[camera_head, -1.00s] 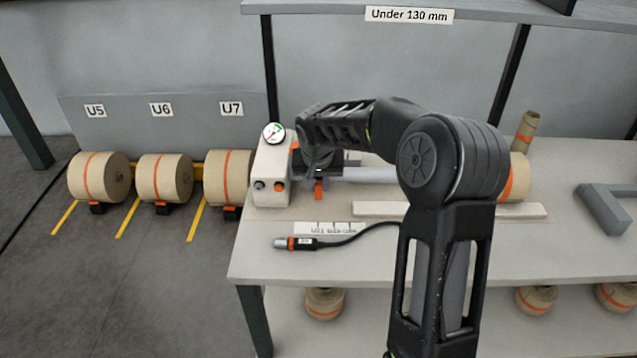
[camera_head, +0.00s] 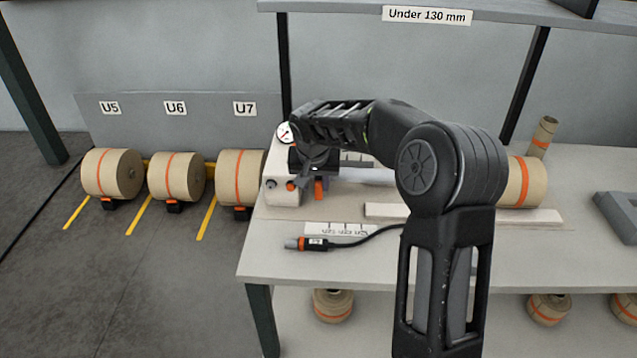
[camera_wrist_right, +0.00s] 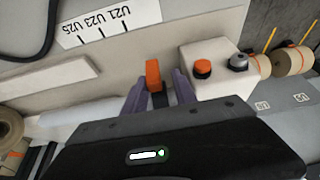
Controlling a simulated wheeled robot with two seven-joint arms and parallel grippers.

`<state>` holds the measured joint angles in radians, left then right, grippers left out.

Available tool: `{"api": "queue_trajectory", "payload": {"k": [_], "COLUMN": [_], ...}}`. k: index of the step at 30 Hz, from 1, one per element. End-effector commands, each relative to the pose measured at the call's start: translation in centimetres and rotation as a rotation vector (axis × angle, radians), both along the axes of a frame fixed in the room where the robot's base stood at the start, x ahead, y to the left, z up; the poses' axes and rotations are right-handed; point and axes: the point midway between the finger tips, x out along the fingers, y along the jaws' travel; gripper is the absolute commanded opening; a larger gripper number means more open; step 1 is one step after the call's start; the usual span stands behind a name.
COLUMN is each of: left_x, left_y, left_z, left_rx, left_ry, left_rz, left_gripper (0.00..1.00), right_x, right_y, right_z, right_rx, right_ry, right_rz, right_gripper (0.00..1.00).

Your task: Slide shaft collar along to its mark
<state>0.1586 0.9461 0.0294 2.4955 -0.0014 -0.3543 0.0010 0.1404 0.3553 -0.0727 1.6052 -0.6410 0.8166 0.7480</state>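The shaft collar, a dark ring with an orange tab (camera_head: 319,188), sits on the pale shaft (camera_head: 370,176) close to the white end block (camera_head: 283,192). In the right wrist view the orange tab (camera_wrist_right: 153,75) stands between my right gripper's two fingers (camera_wrist_right: 159,92), which appear closed on the dark part below it. In the head view my right gripper (camera_head: 314,170) hides most of the collar. A scale strip marked U21, U23, U25 (camera_wrist_right: 108,22) lies on the bench; it also shows in the head view (camera_head: 340,229). My left gripper is out of view.
The end block carries a dial gauge (camera_head: 287,132), an orange-red button (camera_wrist_right: 202,67) and a grey knob (camera_wrist_right: 238,62). A cabled orange-and-black tool (camera_head: 312,244) lies in front. A kraft roll (camera_head: 523,182) is at the shaft's right.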

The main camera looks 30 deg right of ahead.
Motion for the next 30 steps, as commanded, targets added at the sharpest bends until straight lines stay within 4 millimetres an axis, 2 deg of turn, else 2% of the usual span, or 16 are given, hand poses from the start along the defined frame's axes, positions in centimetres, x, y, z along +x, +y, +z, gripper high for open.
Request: {"api": "queue_trajectory", "payload": {"k": [13, 17, 24, 30], "left_x": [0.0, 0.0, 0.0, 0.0], "left_y": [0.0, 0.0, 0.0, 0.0], "left_z": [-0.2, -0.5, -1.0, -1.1], "left_rx": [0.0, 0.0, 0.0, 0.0], "left_ry": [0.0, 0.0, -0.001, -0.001], "left_rz": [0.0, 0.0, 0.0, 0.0], "left_gripper": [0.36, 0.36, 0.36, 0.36], "right_x": [-0.3, -0.7, -1.9, -2.4], "right_y": [0.0, 0.4, 1.4, 1.7], "right_z": [0.5, 1.9, 5.6, 7.1], "right_rx": [-0.002, -0.002, -0.001, -0.001], "right_ry": [0.001, -0.001, -0.002, 0.001], "right_rz": [-0.002, -0.002, -0.001, 0.0], "right_gripper": [0.4, 0.4, 0.4, 0.4]}}
